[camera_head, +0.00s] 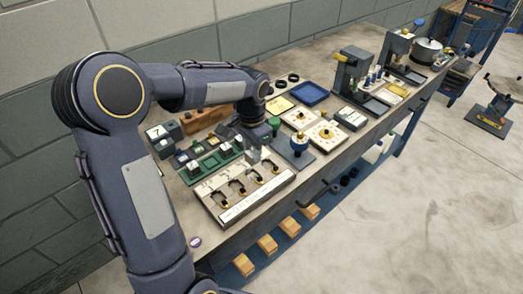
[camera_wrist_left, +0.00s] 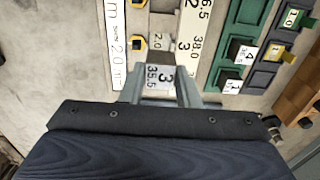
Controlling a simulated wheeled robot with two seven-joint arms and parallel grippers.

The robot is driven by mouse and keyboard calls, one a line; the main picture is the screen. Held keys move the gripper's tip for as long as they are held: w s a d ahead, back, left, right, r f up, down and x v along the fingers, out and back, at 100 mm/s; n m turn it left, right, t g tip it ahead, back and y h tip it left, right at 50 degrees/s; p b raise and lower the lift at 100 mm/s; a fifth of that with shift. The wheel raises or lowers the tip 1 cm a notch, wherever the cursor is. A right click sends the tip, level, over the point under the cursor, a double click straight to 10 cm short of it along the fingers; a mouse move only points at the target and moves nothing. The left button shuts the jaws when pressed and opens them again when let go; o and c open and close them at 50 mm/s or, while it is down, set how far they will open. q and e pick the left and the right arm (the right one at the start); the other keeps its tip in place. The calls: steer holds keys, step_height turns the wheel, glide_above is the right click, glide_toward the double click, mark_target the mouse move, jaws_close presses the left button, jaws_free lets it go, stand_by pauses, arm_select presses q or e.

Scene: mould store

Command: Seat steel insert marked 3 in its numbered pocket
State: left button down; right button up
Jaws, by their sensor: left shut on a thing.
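The steel insert marked 3 (camera_wrist_left: 160,77) is a small light block with "3" and "35.5" on its top. My left gripper (camera_wrist_left: 161,88) is shut on it, one finger on each side. In the head view the gripper (camera_head: 256,150) is over the far right part of the cream pocket board (camera_head: 227,213). The board also shows in the left wrist view (camera_wrist_left: 191,52), with printed labels including "38.0" with a 3. The insert hides part of the board, and I cannot tell whether it touches it. My right gripper is not in view.
A green tray (camera_wrist_left: 238,58) with other marked inserts lies beside the board. Presses (camera_head: 352,75) stand farther along the bench. The bench's front edge is close to the board.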

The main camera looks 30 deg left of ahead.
mark_target(252, 164)
arm_select(q)
steer(key=shift+s+f, duration=0.15)
steer(key=shift+f, duration=0.05)
steer(key=shift+f+b, duration=0.3)
steer(key=shift+b, duration=0.15)
steer(key=shift+f+b, duration=0.65)
steer(key=shift+f, duration=0.2)
steer(key=shift+f+b, duration=0.8)
steer(key=shift+f, duration=0.3)
steer(key=shift+f+b, duration=0.3)
steer(key=shift+f, duration=0.35)
steer(key=shift+r+p, duration=0.3)
steer(key=shift+p, duration=0.05)
steer(key=shift+f, duration=0.3)
stand_by(0.9)
steer(key=shift+r+p, duration=0.3)
stand_by(2.2)
